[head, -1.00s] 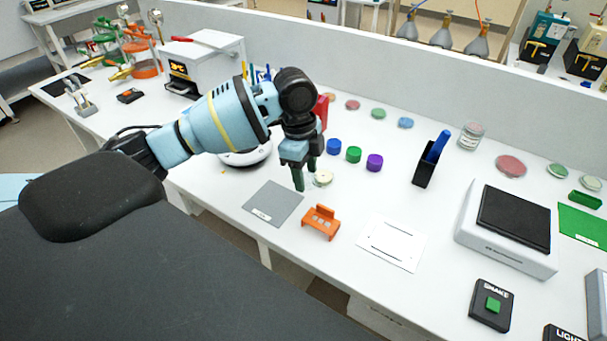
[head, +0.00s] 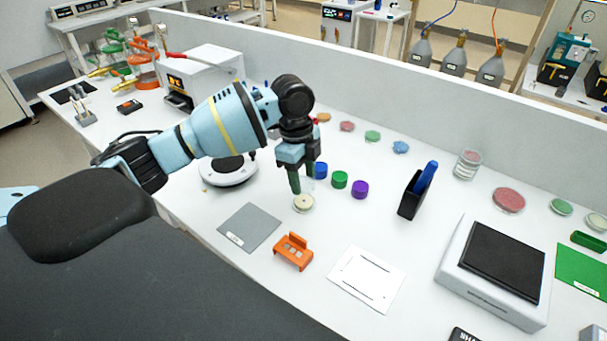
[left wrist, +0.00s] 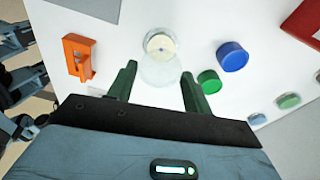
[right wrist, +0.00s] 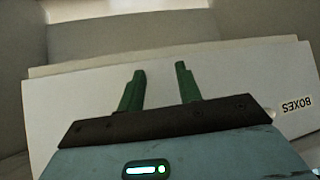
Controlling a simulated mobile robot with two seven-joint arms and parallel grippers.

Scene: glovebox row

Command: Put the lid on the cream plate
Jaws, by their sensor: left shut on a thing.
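The cream plate (head: 303,203) is a small round dish on the white bench. It also shows in the left wrist view (left wrist: 160,45), ahead of my left fingers. My left gripper (head: 302,185) points down just behind the plate in the head view. In the left wrist view my left gripper (left wrist: 158,80) is shut on a clear round lid (left wrist: 160,72), which spans the gap between the fingers. The lid appears above the bench and overlaps the plate's near edge in that view. My right gripper (right wrist: 160,88) is open and empty, seen only in the right wrist view.
Blue (head: 320,170), green (head: 340,180) and purple (head: 360,189) caps stand close right of the plate. A grey mat (head: 249,227), an orange holder (head: 293,251) and a white card (head: 366,278) lie in front. A box marked BOXES (right wrist: 230,75) lies before my right gripper.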

